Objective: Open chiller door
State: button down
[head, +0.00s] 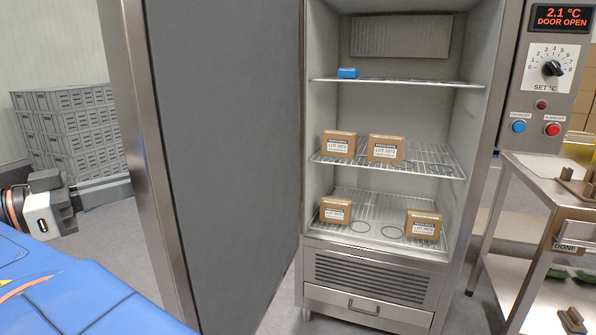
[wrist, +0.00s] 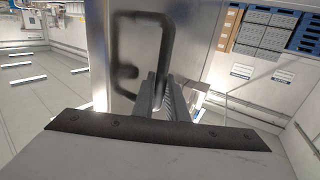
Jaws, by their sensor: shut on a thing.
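The chiller door (head: 220,160) stands wide open on the left side of the chiller cabinet (head: 378,240), its grey inner face towards the head camera. The display (head: 562,17) reads 2.1 °C and DOOR OPEN. In the wrist view the door's steel outer face (wrist: 98,50) carries a dark looped handle (wrist: 167,45). My gripper (wrist: 160,82) is shut on the lower part of that handle's right-hand bar. In the head view the handle and my gripper are hidden behind the door.
Several brown boxes (head: 385,149) and a small blue item (head: 347,73) sit on the chiller's wire shelves. A steel cart (head: 535,180) stands close on the right. Stacked grey crates (head: 70,125) stand at the back left. Some floor is clear before the chiller.

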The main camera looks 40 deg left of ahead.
jog(key=shift+s+a+f, duration=0.25)
jog(key=shift+s, duration=0.15)
jog(key=c, duration=1.8)
grip_release()
jog(key=shift+o, duration=0.2)
jog(key=shift+r, duration=0.1)
